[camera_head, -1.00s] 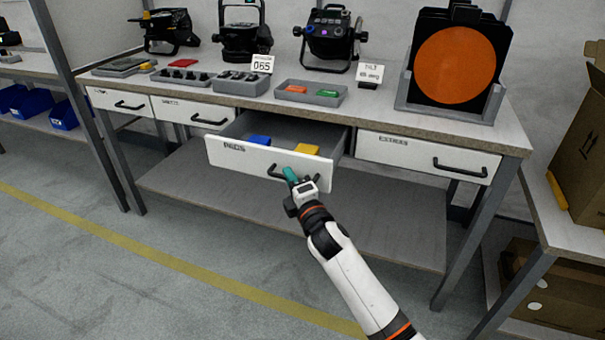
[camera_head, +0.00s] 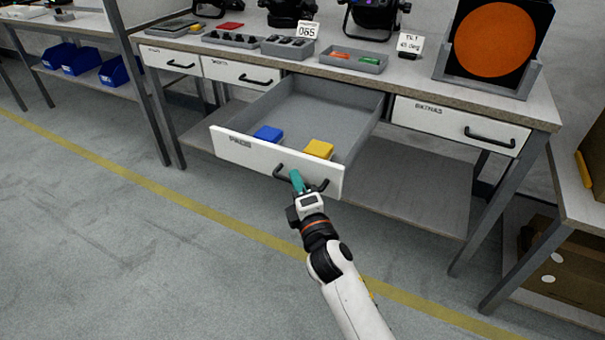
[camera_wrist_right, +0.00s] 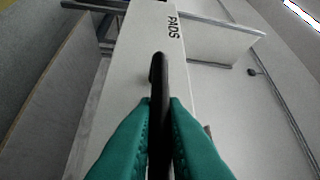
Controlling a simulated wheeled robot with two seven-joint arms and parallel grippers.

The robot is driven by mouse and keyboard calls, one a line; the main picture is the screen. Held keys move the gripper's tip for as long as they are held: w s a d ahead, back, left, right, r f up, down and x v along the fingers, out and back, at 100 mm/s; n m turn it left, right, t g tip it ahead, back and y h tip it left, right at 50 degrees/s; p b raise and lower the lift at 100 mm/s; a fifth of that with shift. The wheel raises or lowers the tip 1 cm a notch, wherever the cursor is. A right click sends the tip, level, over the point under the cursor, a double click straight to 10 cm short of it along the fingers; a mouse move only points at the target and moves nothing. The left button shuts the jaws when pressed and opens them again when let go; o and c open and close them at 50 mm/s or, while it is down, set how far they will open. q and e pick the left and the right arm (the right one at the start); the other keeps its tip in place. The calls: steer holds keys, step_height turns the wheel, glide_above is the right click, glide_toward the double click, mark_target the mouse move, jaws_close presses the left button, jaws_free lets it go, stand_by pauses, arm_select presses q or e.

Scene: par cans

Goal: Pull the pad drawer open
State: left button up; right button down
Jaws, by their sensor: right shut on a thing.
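The pad drawer (camera_head: 238,147), a white front labelled PADS with a grey tray behind it, stands well out from the bench in the head view. A blue pad (camera_head: 268,133) and a yellow pad (camera_head: 319,149) lie inside near its front. My right gripper (camera_head: 297,181) is shut on the drawer's dark bar handle (camera_head: 281,171). In the right wrist view its teal fingers (camera_wrist_right: 160,125) close on both sides of the handle (camera_wrist_right: 157,72), with the PADS label (camera_wrist_right: 174,27) beyond. My left gripper is out of view.
Shut drawers (camera_head: 240,73) and the EXTRAS drawer (camera_head: 460,125) flank it. The bench top holds small trays (camera_head: 354,60) and an orange disc in a stand (camera_head: 502,38). A lower shelf (camera_head: 420,185) lies beneath. The floor in front is clear.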

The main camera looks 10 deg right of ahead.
steer(key=shift+s+a, duration=0.1)
steer(key=shift+s, duration=0.05)
steer(key=c, duration=1.5)
jaws_free()
steer(key=v, duration=1.2)
steer(key=shift+f+p, duration=0.1)
steer(key=shift+p, duration=0.2)
